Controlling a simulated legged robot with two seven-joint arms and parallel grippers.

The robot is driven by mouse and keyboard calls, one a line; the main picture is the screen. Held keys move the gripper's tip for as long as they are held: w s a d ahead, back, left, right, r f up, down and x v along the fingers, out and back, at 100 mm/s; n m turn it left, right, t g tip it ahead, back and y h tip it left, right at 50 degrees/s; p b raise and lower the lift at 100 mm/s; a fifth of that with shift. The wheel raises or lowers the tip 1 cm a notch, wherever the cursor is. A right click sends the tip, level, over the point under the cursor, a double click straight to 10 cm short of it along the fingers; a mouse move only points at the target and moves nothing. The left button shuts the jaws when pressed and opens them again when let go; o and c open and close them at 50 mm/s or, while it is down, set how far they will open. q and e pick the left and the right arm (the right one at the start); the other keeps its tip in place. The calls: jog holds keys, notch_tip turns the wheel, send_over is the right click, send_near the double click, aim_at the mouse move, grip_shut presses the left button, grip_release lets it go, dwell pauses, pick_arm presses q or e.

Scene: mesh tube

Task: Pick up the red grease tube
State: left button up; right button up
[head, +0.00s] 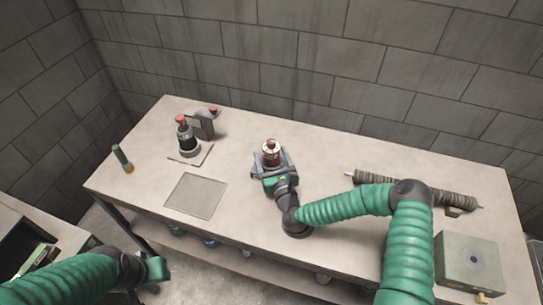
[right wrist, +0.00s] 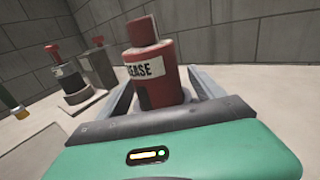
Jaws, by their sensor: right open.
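The red grease tube (head: 271,153) stands upright on the table, with a white label band. In the right wrist view the tube (right wrist: 157,80) shows part of the word "GREASE" and a red cap. My right gripper (head: 270,160) reaches it from the front. Its two fingers lie on either side of the tube, open, with a gap visible beside it in the right wrist view (right wrist: 160,95). The tube's lower part is hidden behind the gripper body. My left gripper (head: 155,270) hangs low in front of the table, far from the tube; its fingers are unclear.
A dark bottle with a red top (head: 187,138) stands on a pad at the left, with a grey block (head: 202,127) behind it. A wrapped roller (head: 420,189) and a metal box (head: 468,263) lie to the right.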

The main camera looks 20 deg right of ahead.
jog(key=shift+s+r, duration=0.1)
jog(key=shift+s, duration=0.05)
jog(key=c, duration=1.6)
